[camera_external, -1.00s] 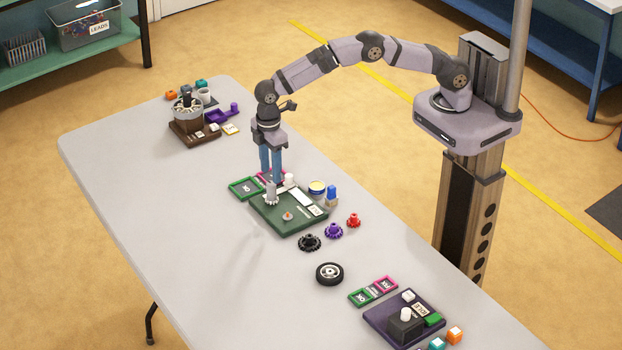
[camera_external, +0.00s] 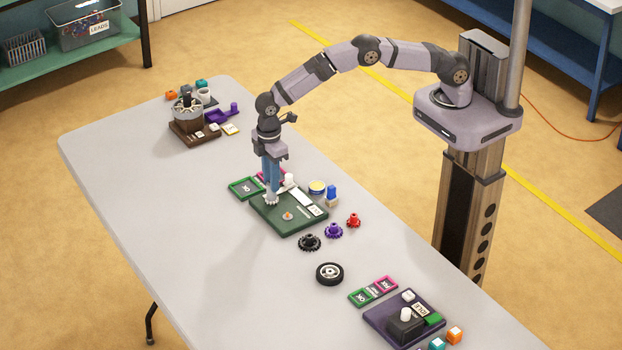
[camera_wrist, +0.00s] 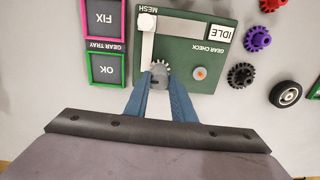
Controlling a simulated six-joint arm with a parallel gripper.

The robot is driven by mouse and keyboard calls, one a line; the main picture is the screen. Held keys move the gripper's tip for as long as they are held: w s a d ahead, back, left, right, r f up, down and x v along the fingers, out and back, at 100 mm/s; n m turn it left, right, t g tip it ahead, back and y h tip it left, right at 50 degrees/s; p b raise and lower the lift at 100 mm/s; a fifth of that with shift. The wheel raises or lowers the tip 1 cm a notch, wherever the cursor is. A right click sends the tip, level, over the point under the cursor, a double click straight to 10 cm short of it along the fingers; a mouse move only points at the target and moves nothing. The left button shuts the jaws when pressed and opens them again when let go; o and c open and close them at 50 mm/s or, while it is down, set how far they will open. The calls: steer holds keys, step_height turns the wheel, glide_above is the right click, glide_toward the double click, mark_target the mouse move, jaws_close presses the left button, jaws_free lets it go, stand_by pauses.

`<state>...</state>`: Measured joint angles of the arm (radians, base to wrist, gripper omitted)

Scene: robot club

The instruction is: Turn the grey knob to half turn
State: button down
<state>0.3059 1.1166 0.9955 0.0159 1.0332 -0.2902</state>
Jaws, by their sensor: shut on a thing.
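The grey knob (camera_external: 271,199) is a toothed grey piece standing at the left corner of a dark green board (camera_external: 285,227). It also shows in the wrist view (camera_wrist: 160,70), with its teeth facing away from my gripper. My gripper (camera_external: 271,190) points down at it, and its two blue fingers are shut on its sides. In the wrist view my gripper (camera_wrist: 161,84) has one finger on each side of the grey knob. The fingers hide part of it, and I cannot make out a turn mark.
The board carries an orange-topped button (camera_wrist: 200,73), a white bar (camera_wrist: 147,44) and an IDLE plate (camera_wrist: 225,38). Green-framed OK (camera_external: 246,188) and pink-framed FIX trays adjoin it. Black (camera_external: 310,242), purple (camera_external: 334,231) and red gears and a wheel (camera_external: 330,273) lie to the right.

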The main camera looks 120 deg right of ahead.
steer(key=shift+m+b, duration=0.4)
steer(key=shift+m, duration=0.4)
steer(key=c, duration=1.5)
jaws_free()
steer(key=shift+r, duration=0.15)
steer(key=shift+r+b, duration=1.25)
steer(key=shift+r, duration=2.3)
